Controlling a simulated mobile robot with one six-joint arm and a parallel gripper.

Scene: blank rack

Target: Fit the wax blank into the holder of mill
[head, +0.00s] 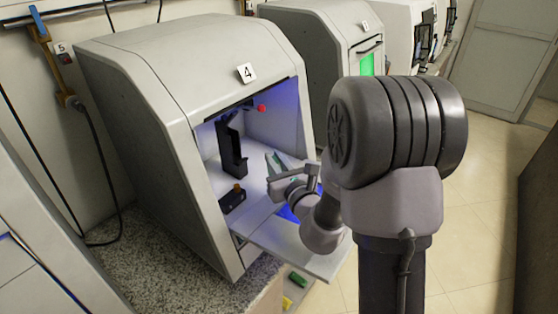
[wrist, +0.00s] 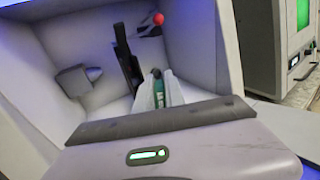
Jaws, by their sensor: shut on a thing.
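Mill 4 (head: 190,60) stands open in the head view. The black upright holder (head: 232,148) is inside its chamber; it also shows in the wrist view (wrist: 126,62). My gripper (head: 279,168) is at the chamber's open front, to the right of the holder. In the wrist view my gripper (wrist: 158,92) is shut on a green wax blank (wrist: 158,90), seen edge-on between the pale fingers. The blank appears apart from the holder, though the depth between them is hard to judge. Most of the blank is hidden by the fingers and gripper body.
A red knob (head: 261,107) is at the chamber's upper back. A dark block with an orange top (head: 233,197) sits at the chamber's lower left. The lowered front flap (head: 290,250) juts out below my arm. Another mill (head: 310,40) with a green window stands to the right.

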